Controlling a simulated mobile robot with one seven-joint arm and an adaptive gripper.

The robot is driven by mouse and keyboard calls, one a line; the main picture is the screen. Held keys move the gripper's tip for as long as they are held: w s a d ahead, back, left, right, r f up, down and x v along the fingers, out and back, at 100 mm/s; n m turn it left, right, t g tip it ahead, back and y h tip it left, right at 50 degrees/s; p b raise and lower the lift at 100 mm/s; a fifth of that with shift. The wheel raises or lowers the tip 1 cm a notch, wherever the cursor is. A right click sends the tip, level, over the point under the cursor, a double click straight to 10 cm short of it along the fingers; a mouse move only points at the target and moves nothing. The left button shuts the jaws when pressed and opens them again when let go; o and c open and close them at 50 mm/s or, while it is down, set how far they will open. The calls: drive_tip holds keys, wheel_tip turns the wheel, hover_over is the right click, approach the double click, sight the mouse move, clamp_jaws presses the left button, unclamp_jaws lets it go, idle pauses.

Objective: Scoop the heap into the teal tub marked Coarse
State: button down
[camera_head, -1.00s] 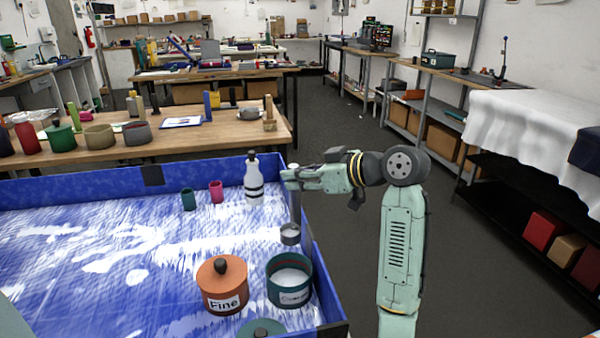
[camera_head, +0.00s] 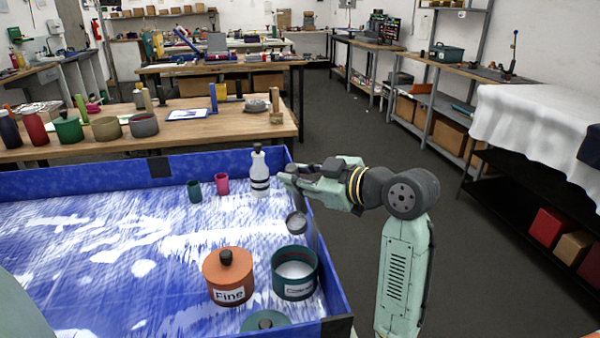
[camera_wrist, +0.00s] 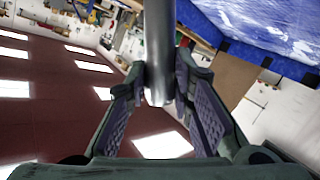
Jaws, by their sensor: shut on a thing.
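My gripper (camera_head: 289,178) is shut on the grey handle of a scoop, and the handle (camera_wrist: 159,45) shows between the fingers in the wrist view. The scoop's round grey cup (camera_head: 296,224) hangs tilted, above and behind the open teal tub (camera_head: 295,284). I cannot tell what the cup holds. The tub has a white label, too small to read clearly now, and white material inside. White material (camera_head: 200,243) lies in streaks and patches over the blue tray floor; no distinct heap stands out.
A lidded orange tub marked Fine (camera_head: 227,280) stands left of the teal tub. A teal lid (camera_head: 265,322) lies in front. A white bottle (camera_head: 260,178), a pink cup (camera_head: 222,183) and a green cup (camera_head: 194,191) stand at the back. The blue tray wall (camera_head: 328,270) is close on the right.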

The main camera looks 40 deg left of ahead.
drive_tip(key=s+d+f+n+t+y+b, duration=0.1)
drive_tip(key=s+d+f+n+y+b, duration=0.1)
drive_tip(key=s+b, duration=0.3)
drive_tip(key=shift+s+n+b, duration=0.25)
drive_tip(key=shift+n+b, duration=0.6)
drive_tip(key=shift+n, duration=0.05)
drive_tip(key=shift+s+f+b, duration=0.25)
drive_tip(key=shift+b, duration=0.35)
drive_tip(key=shift+s+d+f+n+t+y+b, duration=0.2)
drive_tip(key=shift+s+f+n+b, duration=0.3)
drive_tip(key=shift+b, duration=0.75)
drive_tip(key=shift+s+d+f+n+t+y+b, duration=0.15)
drive_tip(key=shift+s+f+n+y+b, duration=0.3)
drive_tip(key=shift+b, duration=0.8)
drive_tip(key=shift+s+d+f+n+b, duration=0.1)
drive_tip(key=shift+s+n+b, duration=0.2)
drive_tip(key=shift+b, duration=0.35)
drive_tip(key=shift+s+d+f+n+b, duration=0.1)
drive_tip(key=shift+f+n+b, duration=0.15)
drive_tip(key=shift+b, duration=0.35)
drive_tip(key=shift+s+f+b, duration=0.2)
drive_tip(key=shift+b, duration=0.45)
drive_tip(key=shift+s+d+f+n+y+b, duration=0.1)
drive_tip(key=shift+s+f+n+y+b, duration=0.15)
drive_tip(key=shift+n+b, duration=0.25)
